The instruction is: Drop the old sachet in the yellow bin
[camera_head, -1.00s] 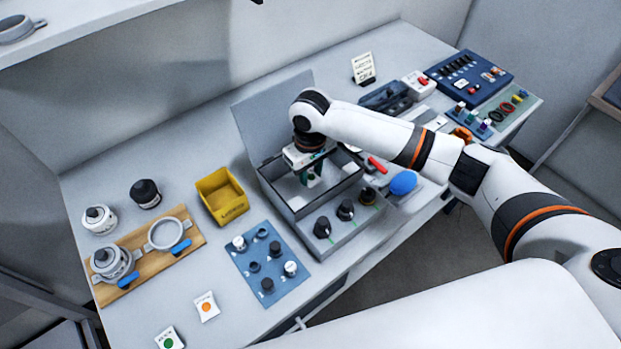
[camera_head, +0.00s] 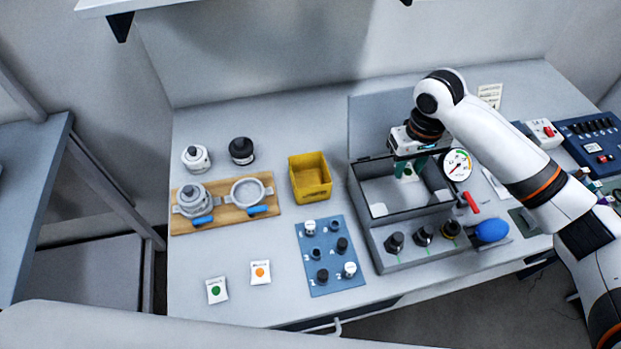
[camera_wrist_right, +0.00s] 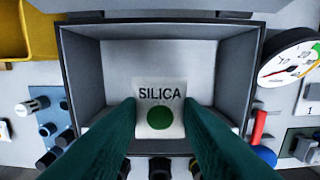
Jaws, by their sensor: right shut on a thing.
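My right gripper (camera_head: 405,172) points down over the open grey box (camera_head: 372,226). In the right wrist view, its green fingers (camera_wrist_right: 160,120) are shut on a white sachet (camera_wrist_right: 160,92) marked SILICA with a green dot. The sachet is upright between the fingertips, in front of the box's inside; whether it touches the floor I cannot tell. The yellow bin (camera_head: 311,182) stands open on the table, left of the box. Its edge also shows at the upper left in the right wrist view (camera_wrist_right: 38,30). My left gripper is not in view.
A blue mat (camera_head: 327,262) with several knobs lies in front of the bin. Two other sachets, one green-dotted (camera_head: 216,290) and one orange-dotted (camera_head: 260,272), lie at the front left. A round gauge (camera_head: 457,165) stands right of the box. The box's raised lid (camera_head: 375,120) is behind it.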

